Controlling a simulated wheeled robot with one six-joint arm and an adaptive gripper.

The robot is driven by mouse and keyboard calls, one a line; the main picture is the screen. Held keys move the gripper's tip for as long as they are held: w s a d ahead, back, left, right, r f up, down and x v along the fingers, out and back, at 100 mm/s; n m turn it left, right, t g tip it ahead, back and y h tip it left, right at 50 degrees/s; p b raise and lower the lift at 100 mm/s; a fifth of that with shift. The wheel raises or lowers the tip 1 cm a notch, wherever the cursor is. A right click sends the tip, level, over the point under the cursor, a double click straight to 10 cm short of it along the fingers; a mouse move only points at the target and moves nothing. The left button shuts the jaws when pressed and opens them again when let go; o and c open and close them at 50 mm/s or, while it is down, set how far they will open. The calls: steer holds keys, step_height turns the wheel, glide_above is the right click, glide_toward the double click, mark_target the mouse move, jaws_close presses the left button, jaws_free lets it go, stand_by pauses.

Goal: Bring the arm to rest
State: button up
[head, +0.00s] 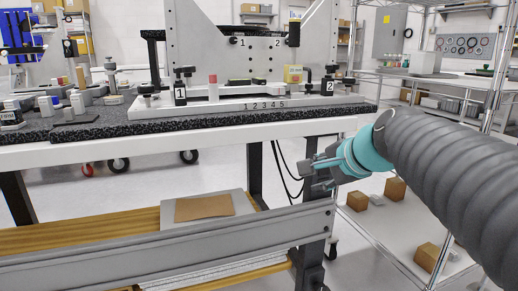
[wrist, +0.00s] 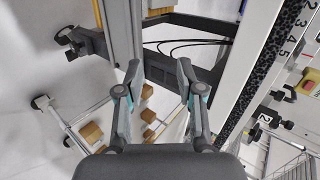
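My gripper (head: 318,172) is at the end of my arm, which comes in from the right in the head view. It hangs in front of the white-edged workbench (head: 150,150), below the level of its top, and above the grey rail (head: 170,256). In the wrist view my gripper (wrist: 158,75) has its two fingers spread well apart, with nothing between them. The fingertips point toward the dark bench legs and cables under the bench. I cannot tell from these views whether a finger touches the rail.
The mirror fixture (head: 225,45) stands on the bench with numbered clamps. A brown sheet (head: 204,207) lies on a grey plate (head: 168,213) on the wooden lower surface. A wire rack with cardboard boxes (head: 395,189) stands at the right. Black cables (head: 284,172) hang under the bench.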

steer(key=s+d+f+n+g+h+p, duration=0.1)
steer(key=s+f+n+g+h, duration=0.1)
steer(key=s+f+n, duration=0.4)
steer(key=s+d+f+n+g+h+p, duration=0.1)
steer(key=s+f+n, duration=0.6)
steer(key=s, duration=0.7)
step_height(320, 180, down, 2)
steer(key=shift+s+f+g+h+p, duration=0.1)
steer(key=shift+s+g+h+p, duration=0.35)
steer(key=shift+p, duration=0.2)
